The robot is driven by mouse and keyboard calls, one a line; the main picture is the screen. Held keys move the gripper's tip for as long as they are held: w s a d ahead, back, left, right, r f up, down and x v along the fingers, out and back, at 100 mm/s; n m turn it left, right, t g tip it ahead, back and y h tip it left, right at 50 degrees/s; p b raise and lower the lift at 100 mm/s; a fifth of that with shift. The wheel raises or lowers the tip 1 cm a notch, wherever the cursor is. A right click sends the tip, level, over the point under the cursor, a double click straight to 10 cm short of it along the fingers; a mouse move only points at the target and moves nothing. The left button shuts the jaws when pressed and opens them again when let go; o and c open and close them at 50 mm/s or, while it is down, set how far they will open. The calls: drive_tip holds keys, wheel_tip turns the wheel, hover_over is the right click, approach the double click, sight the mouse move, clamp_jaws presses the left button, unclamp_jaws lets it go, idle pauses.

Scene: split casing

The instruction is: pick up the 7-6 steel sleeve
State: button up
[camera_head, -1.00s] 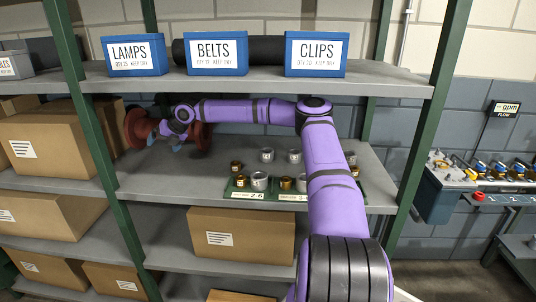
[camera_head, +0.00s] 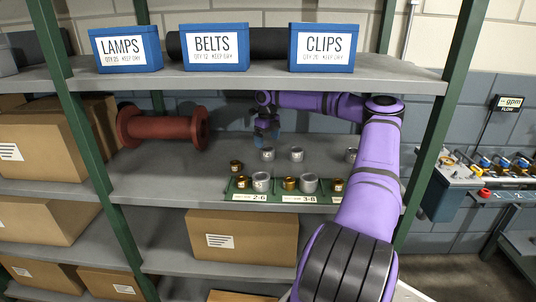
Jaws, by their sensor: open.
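Several small steel sleeves and brass pieces are on the middle shelf. Steel ones stand at the back, at left (camera_head: 267,154), middle (camera_head: 297,154) and right (camera_head: 351,155), the last beside my arm. Two larger steel sleeves stand in front, on the green tray labelled 2-6 (camera_head: 261,182) and on the one labelled 3-8 (camera_head: 309,183). No 7-6 label can be read; my arm covers the right part of the row. My gripper (camera_head: 265,141) is open, pointing down behind the back left steel sleeve. It looks empty.
A red spool (camera_head: 163,128) lies at the shelf's left. The upper shelf (camera_head: 270,79) with blue bins, including BELTS (camera_head: 216,48), hangs over my forearm. Green posts (camera_head: 85,130) bound the bay. Brass pieces (camera_head: 236,167) stand among the sleeves. Bare shelf (camera_head: 165,175) lies at left.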

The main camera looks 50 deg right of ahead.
sight(268, 153)
drive_tip(key=shift+w+f, duration=0.1)
drive_tip(key=shift+f, duration=3.15)
drive_tip(key=shift+c, duration=0.3)
